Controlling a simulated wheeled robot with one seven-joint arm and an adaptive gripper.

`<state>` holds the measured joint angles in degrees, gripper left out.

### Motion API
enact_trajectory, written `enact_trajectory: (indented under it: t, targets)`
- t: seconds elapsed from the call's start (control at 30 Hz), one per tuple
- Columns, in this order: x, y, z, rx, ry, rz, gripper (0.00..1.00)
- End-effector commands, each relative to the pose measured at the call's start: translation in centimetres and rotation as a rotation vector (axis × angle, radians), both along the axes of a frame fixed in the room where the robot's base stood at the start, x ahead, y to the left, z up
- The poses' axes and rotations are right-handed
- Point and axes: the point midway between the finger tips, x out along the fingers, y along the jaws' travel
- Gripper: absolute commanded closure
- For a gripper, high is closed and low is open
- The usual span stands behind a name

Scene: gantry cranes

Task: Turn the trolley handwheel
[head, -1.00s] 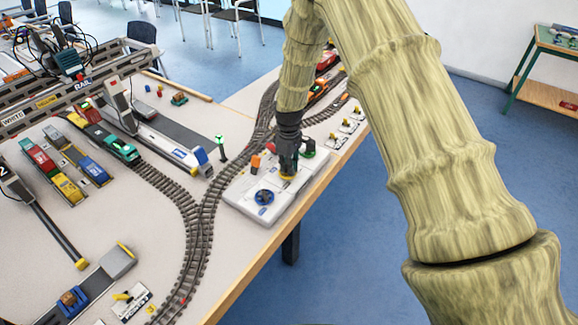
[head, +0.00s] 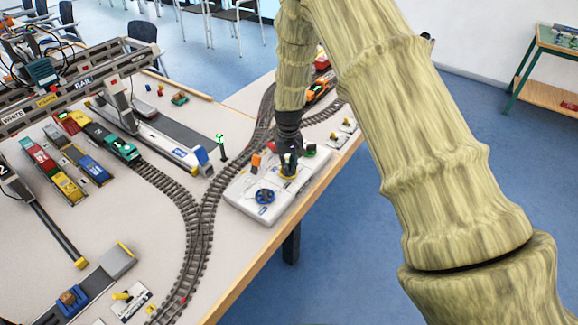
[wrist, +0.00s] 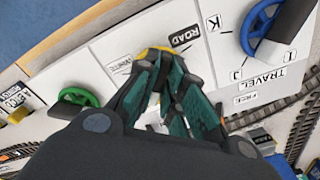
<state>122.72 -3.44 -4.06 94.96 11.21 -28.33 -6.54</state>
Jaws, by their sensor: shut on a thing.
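The pale control box (head: 243,207) stands at the table's front edge. It carries a blue handwheel (head: 265,196) at its near end, a yellow handwheel (head: 288,178) in the middle and a green handwheel (head: 309,152) farther back. My gripper (head: 288,170) points down and is shut on the yellow handwheel. In the wrist view the fingers of my gripper (wrist: 160,62) cover most of it, and only a bit of yellow rim (wrist: 152,50) shows beyond them. The blue handwheel (wrist: 262,28), beside the TRAVEL label, and the green handwheel (wrist: 77,101) stand clear on either side.
An orange lever (head: 256,161) stands on the box, left of my gripper. Railway track (head: 206,210) runs close along the box's left side. A green signal (head: 221,146) stands beyond it. The gantry crane (head: 75,90) is at the far left. Open floor lies right of the table.

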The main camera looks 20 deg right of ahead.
Motion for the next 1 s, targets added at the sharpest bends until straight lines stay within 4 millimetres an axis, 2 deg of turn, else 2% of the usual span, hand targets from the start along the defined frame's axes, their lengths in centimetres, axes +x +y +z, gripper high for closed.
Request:
enact_trajectory:
  t: [0.4, 1.0]
  targets:
    - [0.13, 0.03, 0.12, -0.001, -0.002, -0.223, 1.0]
    - [0.16, 0.06, 0.13, 0.0, -0.003, -0.267, 1.0]
